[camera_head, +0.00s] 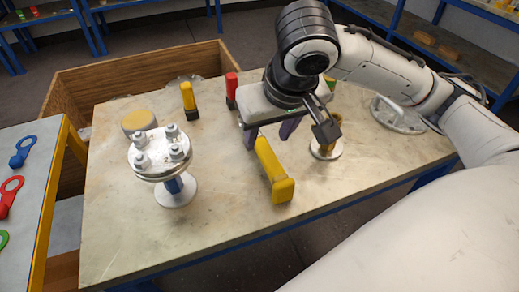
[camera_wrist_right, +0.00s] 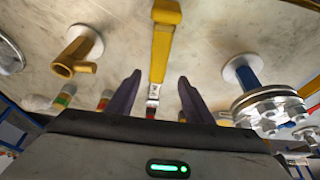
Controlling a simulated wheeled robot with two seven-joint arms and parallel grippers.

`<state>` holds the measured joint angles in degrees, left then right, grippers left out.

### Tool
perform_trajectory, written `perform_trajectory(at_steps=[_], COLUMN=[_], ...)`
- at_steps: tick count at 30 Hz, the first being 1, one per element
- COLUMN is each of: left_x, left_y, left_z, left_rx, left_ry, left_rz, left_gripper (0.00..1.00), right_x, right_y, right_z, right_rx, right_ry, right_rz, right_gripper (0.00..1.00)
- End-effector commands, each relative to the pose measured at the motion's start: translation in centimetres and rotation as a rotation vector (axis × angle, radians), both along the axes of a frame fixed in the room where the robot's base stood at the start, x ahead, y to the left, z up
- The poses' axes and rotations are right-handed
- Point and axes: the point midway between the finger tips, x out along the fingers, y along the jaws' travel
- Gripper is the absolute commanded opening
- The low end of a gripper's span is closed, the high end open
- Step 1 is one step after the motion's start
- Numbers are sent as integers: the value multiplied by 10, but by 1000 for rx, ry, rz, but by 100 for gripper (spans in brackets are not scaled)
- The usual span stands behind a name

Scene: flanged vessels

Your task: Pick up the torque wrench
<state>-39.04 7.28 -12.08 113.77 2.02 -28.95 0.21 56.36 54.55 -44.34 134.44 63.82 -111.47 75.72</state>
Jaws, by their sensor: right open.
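The torque wrench (camera_head: 275,178) has a yellow body and lies on the worktable with its thick yellow end toward the near edge. In the right wrist view its yellow handle (camera_wrist_right: 163,45) runs down between my fingers to a metal part with a red tip. My right gripper (camera_head: 270,133) is open, pointing down over the wrench's far part. In the wrist view the purple fingers of this gripper (camera_wrist_right: 158,79) lie on either side of the wrench, with gaps and nothing held. The wrench's far end is hidden by the gripper in the head view. My left gripper is not in view.
A flanged vessel (camera_head: 160,158) with bolts stands left on the worktable (camera_head: 235,220). A yellow pipe fitting (camera_head: 324,148) stands close right of the gripper. Yellow (camera_head: 189,98) and red (camera_head: 232,88) handled objects stand behind. A handled metal plate (camera_head: 398,116) lies right. The near table is clear.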

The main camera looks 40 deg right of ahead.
Motion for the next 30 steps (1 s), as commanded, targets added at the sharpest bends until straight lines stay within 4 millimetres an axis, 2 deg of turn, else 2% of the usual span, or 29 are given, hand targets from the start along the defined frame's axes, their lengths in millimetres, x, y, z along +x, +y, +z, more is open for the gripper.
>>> perform_trajectory(at_steps=[1, 4, 8, 16, 26, 30], left_x=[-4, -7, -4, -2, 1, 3], left_y=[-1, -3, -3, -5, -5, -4], left_z=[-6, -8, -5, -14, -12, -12], left_rx=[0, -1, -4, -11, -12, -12], left_ry=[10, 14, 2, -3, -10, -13], left_rz=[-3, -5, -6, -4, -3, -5], left_gripper=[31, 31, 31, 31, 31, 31], right_x=[3, 6, 10, 23, 26, 26], right_y=[-1, -2, -4, -11, -11, -11], right_z=[-9, -17, -26, -61, -66, -66], right_rx=[0, 0, -2, -1, 0, 0], right_ry=[1, 0, 0, 0, -2, -2], right_rz=[-1, 0, -1, 0, 2, 2], right_gripper=[47, 47, 47, 47, 47, 23])
